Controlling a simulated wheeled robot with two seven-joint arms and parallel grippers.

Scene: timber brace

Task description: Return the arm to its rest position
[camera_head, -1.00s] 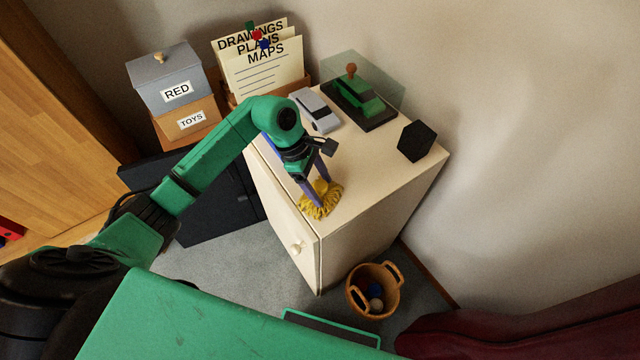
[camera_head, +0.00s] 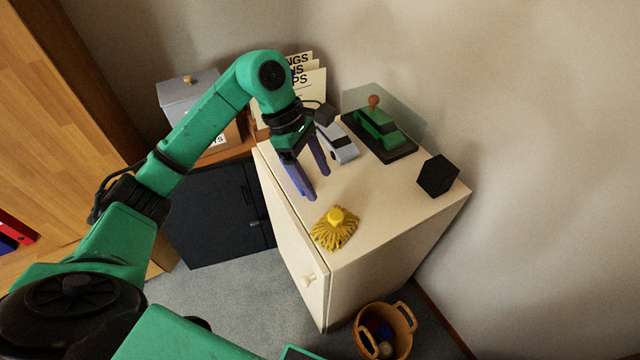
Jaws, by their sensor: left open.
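My left arm comes in from the left, raised and bent over the white cabinet. My left gripper (camera_head: 319,184) is open and empty, its two purple-blue fingers pointing down above the cabinet top near its left edge. A yellow mop-like thing with a knob (camera_head: 336,229) sits on the near part of the cabinet top, apart from the fingers and nearer the front. My right gripper does not show.
A wicker basket (camera_head: 402,328) stands on the floor. A grey box (camera_head: 186,98) and dark cabinet (camera_head: 212,218) are behind my arm.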

